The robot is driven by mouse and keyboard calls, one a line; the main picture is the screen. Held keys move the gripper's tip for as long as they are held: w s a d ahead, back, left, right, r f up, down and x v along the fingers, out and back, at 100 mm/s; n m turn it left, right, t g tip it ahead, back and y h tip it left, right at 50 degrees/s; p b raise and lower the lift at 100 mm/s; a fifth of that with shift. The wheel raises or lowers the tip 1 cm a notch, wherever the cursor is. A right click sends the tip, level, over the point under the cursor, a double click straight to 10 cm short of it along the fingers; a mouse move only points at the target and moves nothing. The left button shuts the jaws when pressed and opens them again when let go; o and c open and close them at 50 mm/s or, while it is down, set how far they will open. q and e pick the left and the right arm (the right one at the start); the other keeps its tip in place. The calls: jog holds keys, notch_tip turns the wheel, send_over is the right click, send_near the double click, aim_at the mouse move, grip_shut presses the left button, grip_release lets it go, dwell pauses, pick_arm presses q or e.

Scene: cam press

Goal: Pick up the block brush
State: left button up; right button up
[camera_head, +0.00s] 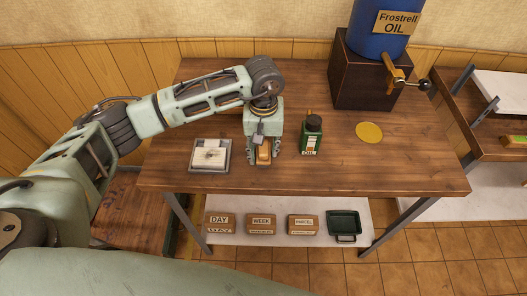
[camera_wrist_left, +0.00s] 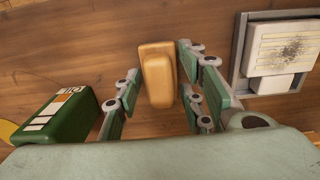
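The block brush (camera_head: 263,154) is a small tan-orange block lying on the wooden table, left of the table's middle. My left gripper (camera_head: 263,156) points down over it, with one finger on each side. In the left wrist view the brush (camera_wrist_left: 157,75) lies between the fingertips of the left gripper (camera_wrist_left: 158,68). The fingers are spread, with a small gap at the left finger; the right finger is very close to the brush or touching it. The brush's underside is hidden. My right gripper is not in view.
A grey tray (camera_head: 194,164) with a stained white pad stands left of the gripper. A green oil bottle (camera_head: 311,136) stands close on the right. A yellow disc (camera_head: 369,132) and a blue barrel (camera_head: 372,32) on a dark stand are farther right. The front right tabletop is clear.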

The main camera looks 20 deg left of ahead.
aim_at(266, 149)
pick_arm(q)
jog(key=c, duration=0.7)
jog(key=shift+r, duration=0.1)
jog(key=shift+c, duration=0.2)
jog(key=shift+w+r+b, duration=0.1)
jog(key=shift+r+b, duration=0.2)
jog(key=shift+r, duration=0.1)
jog(key=r, duration=0.1)
jog(key=r+b, duration=0.1)
jog(key=s+r+b, duration=0.1)
jog(key=shift+d+r, duration=0.3)
jog(key=shift+d, duration=0.1)
jog(key=s+d+r+b, duration=0.3)
jog(key=s+d+r, duration=0.3)
jog(key=s+d, duration=0.1)
jog(key=shift+s+r, duration=0.3)
jog(key=shift+s, duration=0.2)
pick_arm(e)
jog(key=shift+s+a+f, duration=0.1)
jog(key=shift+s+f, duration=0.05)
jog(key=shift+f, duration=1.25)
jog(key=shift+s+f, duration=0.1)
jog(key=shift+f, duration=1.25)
